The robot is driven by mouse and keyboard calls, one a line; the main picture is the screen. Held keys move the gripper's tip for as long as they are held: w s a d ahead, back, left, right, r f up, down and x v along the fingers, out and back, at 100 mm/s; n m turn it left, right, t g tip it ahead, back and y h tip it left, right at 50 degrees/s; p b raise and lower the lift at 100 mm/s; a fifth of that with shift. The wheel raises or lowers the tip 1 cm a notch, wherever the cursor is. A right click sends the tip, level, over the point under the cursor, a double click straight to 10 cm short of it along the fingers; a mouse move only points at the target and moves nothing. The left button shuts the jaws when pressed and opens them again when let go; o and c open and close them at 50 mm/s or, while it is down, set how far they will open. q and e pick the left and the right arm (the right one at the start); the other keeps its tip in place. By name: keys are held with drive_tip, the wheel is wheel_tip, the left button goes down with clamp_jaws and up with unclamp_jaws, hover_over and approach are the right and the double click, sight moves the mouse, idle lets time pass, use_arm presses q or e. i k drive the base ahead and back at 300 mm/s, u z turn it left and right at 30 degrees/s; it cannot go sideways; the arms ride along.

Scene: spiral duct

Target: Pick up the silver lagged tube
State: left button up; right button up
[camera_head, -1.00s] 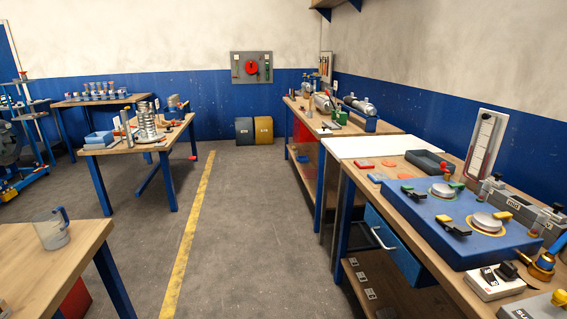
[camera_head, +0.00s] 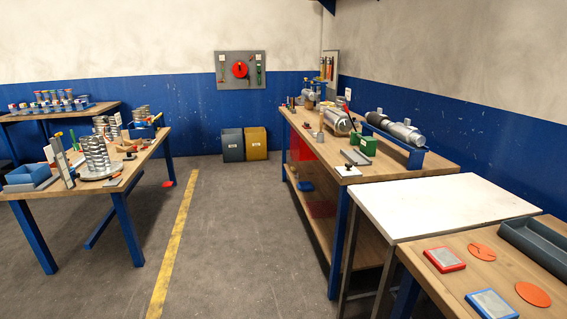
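On the far right workbench (camera_head: 440,160), a silver cylinder (camera_head: 338,121) lies on its side near the middle of the top. Behind it to the right, a longer silver and dark tube (camera_head: 402,131) rests on a blue stand (camera_head: 413,156). I cannot tell which of these is the lagged tube. A ribbed silver spiral piece (camera_head: 96,155) stands upright on the left table (camera_head: 125,182). Neither of my grippers is in view.
A white-topped table (camera_head: 440,205) stands in front of the far right workbench. A nearer bench at bottom right holds a dark tray (camera_head: 535,245) and red-orange discs (camera_head: 533,294). A green block (camera_head: 363,144) sits beside the silver cylinder. The floor along the yellow line (camera_head: 176,245) is clear.

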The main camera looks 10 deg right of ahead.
sight(411, 136)
drive_tip(key=i, duration=3.2)
drive_tip(key=z, duration=3)
